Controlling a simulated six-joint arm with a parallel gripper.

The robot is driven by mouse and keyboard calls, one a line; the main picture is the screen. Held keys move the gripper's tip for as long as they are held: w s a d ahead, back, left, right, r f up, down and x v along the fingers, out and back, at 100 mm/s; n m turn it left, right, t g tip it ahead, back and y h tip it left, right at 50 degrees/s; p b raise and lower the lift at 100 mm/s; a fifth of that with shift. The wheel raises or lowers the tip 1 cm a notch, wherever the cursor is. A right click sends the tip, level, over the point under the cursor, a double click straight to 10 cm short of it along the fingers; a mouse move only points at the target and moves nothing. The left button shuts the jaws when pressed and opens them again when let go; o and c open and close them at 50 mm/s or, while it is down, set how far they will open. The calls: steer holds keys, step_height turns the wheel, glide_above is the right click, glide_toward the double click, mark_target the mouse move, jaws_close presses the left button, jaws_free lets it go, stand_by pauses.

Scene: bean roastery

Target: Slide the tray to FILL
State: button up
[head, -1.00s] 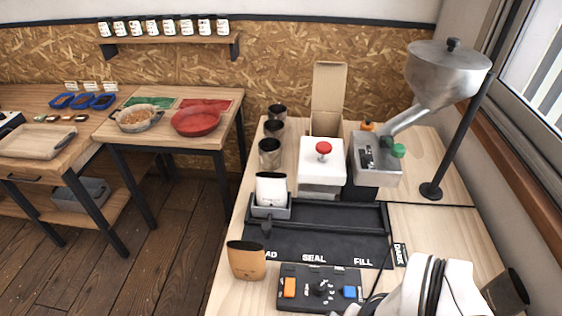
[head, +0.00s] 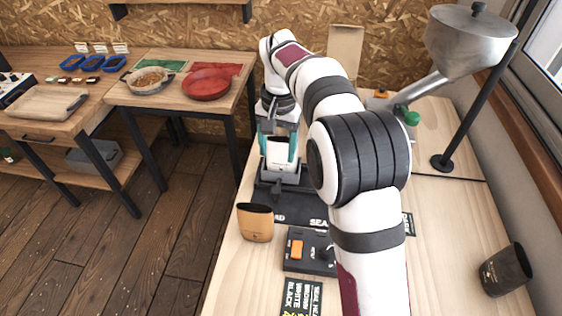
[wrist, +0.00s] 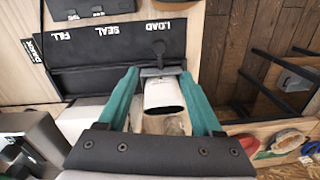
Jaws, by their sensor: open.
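The small grey tray (head: 290,178) stands at the LOAD end of the black track (head: 303,206), holding an upright white bag (head: 280,154). In the wrist view the white bag (wrist: 163,94) shows its dark open mouth, and a dark grey tray part with a handle (wrist: 161,72) lies beyond it. My gripper (head: 278,157) is open over the tray, its teal fingers on either side of the bag. The wrist view shows my gripper (wrist: 160,77) with gaps beside the bag. The FILL end of the track (wrist: 70,52) shows in the wrist view; my arm hides it in the head view.
A tan pouch (head: 255,222) and a control box (head: 305,250) stand in front of the track. The steel hopper (head: 465,45) with its chute stands at the back right. The bench's right part is mostly clear.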

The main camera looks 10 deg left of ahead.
mark_target(276, 190)
steer(key=f, duration=1.4)
steer(key=shift+a+f, duration=0.2)
steer(key=shift+f, duration=0.1)
jaws_close()
steer(key=shift+r, duration=0.1)
stand_by(0.4)
